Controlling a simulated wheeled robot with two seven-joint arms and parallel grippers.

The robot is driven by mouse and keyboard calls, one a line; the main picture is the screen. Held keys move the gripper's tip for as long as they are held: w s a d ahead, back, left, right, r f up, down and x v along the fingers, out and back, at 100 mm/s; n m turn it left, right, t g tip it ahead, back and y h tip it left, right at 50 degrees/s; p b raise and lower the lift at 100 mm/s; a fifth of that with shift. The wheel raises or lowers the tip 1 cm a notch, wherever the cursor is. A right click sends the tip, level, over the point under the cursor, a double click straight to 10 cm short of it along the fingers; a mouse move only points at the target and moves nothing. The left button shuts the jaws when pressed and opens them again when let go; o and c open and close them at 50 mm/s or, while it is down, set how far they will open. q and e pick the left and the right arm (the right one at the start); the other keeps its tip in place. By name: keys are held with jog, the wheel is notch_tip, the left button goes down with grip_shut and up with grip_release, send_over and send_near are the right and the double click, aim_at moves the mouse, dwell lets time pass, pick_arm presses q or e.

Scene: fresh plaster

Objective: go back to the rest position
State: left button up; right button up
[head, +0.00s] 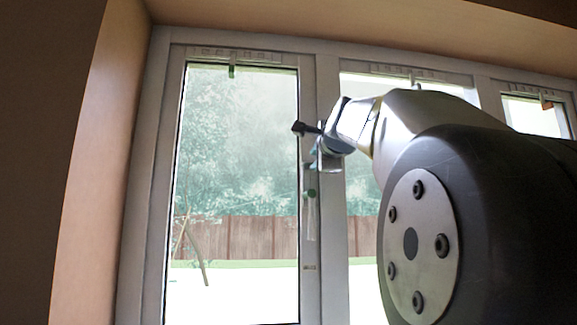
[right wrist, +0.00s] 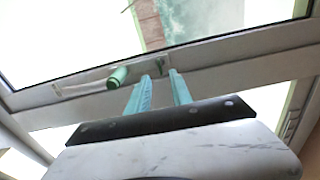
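My right arm reaches up from the lower right in the head view. Its right gripper (head: 314,164) is small there, in front of the window frame between two panes. In the right wrist view the right gripper (right wrist: 166,76) shows two pale teal fingers with a gap between them. I see nothing clearly held. A small green piece on the frame shows near the fingertips; whether they touch it I cannot tell. My left gripper is in neither view.
A window handle with a green end (head: 310,193) sits on the frame just below the right gripper; it also shows in the right wrist view (right wrist: 118,77). The window frame (head: 145,180) and glass stand close ahead. A brown wall (head: 95,160) borders the left.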

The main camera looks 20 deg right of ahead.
jog(key=shift+v, duration=0.9)
jog(key=s+a+f+n+g+y, duration=0.1)
jog(key=a+f+n+g, duration=0.2)
jog(key=f, duration=0.4)
jog(key=s+a+f+n+y, duration=0.1)
jog(key=a+f+n+y, duration=0.2)
jog(key=f, duration=0.5)
jog(key=a+f+n+g, duration=0.2)
jog(key=a+f+n, duration=0.1)
jog(key=a+f, duration=0.3)
jog(key=s+a+f+n+g+y, duration=0.1)
jog(key=s+f+n, duration=0.3)
jog(key=f, duration=0.5)
jog(key=s+a+f+n+g, duration=0.3)
jog(key=s+f, duration=0.3)
jog(key=f, duration=0.3)
jog(key=s+a+f+n+g+y, duration=0.1)
jog(key=s+a+f+n, duration=0.3)
jog(key=f, duration=0.5)
jog(key=shift+s+f+n+g+y, duration=0.35)
jog(key=shift+s+n+g, duration=0.1)
jog(key=shift+n+g, duration=0.2)
